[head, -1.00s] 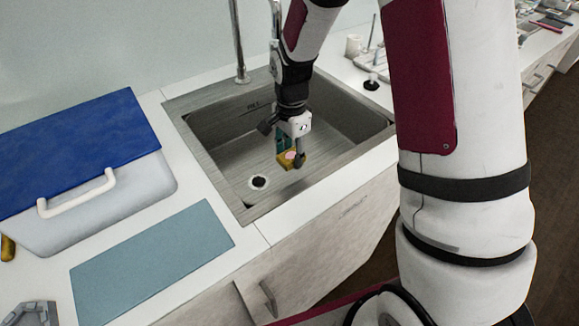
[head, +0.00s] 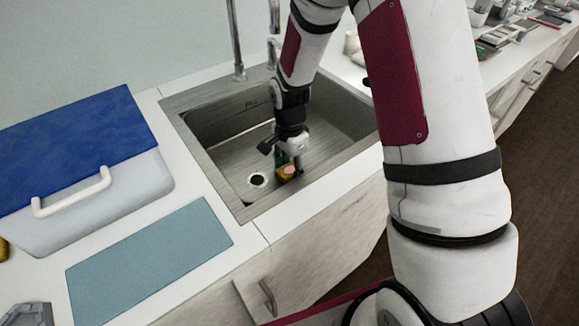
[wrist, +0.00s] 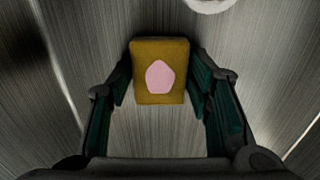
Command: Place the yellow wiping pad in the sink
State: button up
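The yellow wiping pad (head: 284,174) is inside the sink (head: 220,150), near the front wall and right of the drain. In the wrist view the pad (wrist: 145,88) shows a pink patch on its face and sits between the green-lined fingers. My gripper (head: 291,166) reaches down into the sink and is shut on the pad, with a finger at each side (wrist: 160,80). The pad is low, close to the sink floor; I cannot tell whether it touches it.
A tap (head: 235,45) rises behind the sink. Left of it lie a blue-green mat (head: 150,262) and a grey box with a blue lid (head: 75,145). The sink floor around the pad is clear. Small items stand at the far right.

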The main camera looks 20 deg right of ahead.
jog(key=shift+o, duration=0.5)
jog(key=shift+r, duration=0.2)
notch_tip(320, 180, up, 11)
jog(key=p, duration=0.1)
notch_tip(320, 180, up, 8)
jog(key=r+n, duration=0.1)
jog(key=n, duration=0.2)
send_over(290, 170)
jog(key=s, duration=0.5)
jog(key=s+r+n+t, duration=0.1)
jog(key=s+r+n, duration=0.2)
jog(key=s, duration=0.5)
jog(key=s+d+r+n, duration=0.1)
jog(key=s+r+n, duration=0.2)
jog(key=s, duration=0.5)
jog(key=s+r+n+t, duration=0.1)
jog(key=s+r+n, duration=0.2)
jog(key=s+n, duration=0.2)
jog(key=s, duration=0.3)
jog(key=shift+d+t, duration=0.3)
jog(key=shift+d, duration=0.05)
